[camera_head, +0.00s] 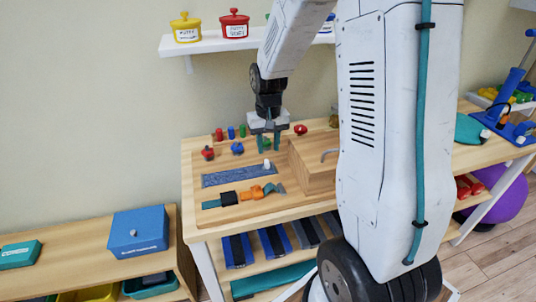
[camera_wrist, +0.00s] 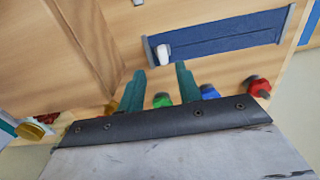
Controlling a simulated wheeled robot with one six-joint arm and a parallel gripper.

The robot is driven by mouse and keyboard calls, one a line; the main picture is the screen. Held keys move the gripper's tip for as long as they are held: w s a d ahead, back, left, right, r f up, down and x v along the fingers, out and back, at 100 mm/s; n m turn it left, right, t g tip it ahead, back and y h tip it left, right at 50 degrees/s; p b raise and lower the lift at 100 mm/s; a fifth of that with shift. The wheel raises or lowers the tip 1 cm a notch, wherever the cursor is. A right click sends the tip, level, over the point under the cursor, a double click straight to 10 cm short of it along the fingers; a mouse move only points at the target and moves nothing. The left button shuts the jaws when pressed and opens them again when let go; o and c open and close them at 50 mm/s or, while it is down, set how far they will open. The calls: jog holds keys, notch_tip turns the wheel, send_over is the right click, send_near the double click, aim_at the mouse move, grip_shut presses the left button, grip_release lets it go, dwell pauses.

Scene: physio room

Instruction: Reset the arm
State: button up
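My gripper (camera_head: 269,144) hangs from my arm above the back of the wooden table (camera_head: 215,224), fingers pointing down. Its two teal fingers stand apart with nothing between them, as the wrist view also shows (camera_wrist: 160,72). Below it lies a blue-grey strip (camera_head: 225,177), which shows at the upper right of the wrist view (camera_wrist: 230,36). A small white piece (camera_head: 267,163) sits at the strip's edge. My arm hides part of the table's right side.
A wooden box (camera_head: 312,172) stands right of the gripper. A red knobbed piece (camera_head: 208,153) and a blue one (camera_head: 237,148) stand to the left. An orange and black tool (camera_head: 250,193) lies in front. A shelf (camera_head: 215,45) with lidded pots is above.

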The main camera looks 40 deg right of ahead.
jog(key=shift+r, duration=1.35)
jog(key=s+a+r+n, duration=0.1)
jog(key=s+a+r, duration=0.3)
jog(key=s, duration=0.4)
jog(key=s+a+r+n+t, duration=0.1)
jog(key=s+a+r, duration=0.3)
jog(key=s, duration=0.4)
jog(key=s+a+r+n, duration=0.2)
jog(key=s+a+r, duration=0.3)
jog(key=s, duration=0.4)
jog(key=shift+r, duration=0.8)
